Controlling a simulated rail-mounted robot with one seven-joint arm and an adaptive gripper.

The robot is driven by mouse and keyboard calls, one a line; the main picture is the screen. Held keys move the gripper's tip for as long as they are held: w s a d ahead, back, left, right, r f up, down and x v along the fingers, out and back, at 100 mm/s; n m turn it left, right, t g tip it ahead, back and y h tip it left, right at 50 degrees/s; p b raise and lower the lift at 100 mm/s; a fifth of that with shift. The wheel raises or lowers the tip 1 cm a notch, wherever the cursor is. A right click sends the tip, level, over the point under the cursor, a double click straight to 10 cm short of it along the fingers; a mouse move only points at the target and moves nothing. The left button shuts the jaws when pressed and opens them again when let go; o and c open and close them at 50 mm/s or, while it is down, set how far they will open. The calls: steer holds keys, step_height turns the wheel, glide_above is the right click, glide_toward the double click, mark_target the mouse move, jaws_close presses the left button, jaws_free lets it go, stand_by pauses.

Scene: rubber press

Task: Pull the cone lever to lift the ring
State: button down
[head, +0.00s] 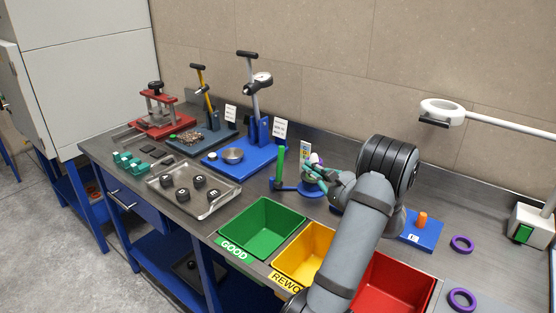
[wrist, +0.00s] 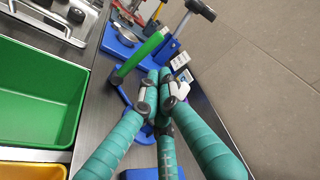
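The cone lever is an upright green handle (head: 280,164) on a blue base (head: 309,189), behind the green bin. The green handle also shows in the wrist view (wrist: 142,54), slanting, left of my fingertips. A pale and purple top (head: 315,158) shows just above my fingers; the rest of the cone is hidden behind them, and I cannot tell whether a ring sits on it. My gripper (head: 318,173) is over the blue base, right of the green handle and apart from it. Its teal fingers come together in the wrist view (wrist: 163,82), with nothing visibly held.
The green bin (head: 262,228), yellow bin (head: 303,252) and red bin (head: 395,285) stand in front. A blue press (head: 244,154) is at the back left. Purple rings (head: 462,244) lie on the right. A label card (head: 306,149) stands behind the cone, near the wall.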

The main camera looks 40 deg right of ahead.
mark_target(279, 167)
steer(key=shift+s+d, duration=0.1)
steer(key=shift+d, duration=0.1)
steer(key=w+p, duration=0.3)
steer(key=w, duration=0.7)
steer(key=shift+d+f+p, duration=0.2)
steer(key=shift+p, duration=0.1)
steer(key=shift+f, duration=0.1)
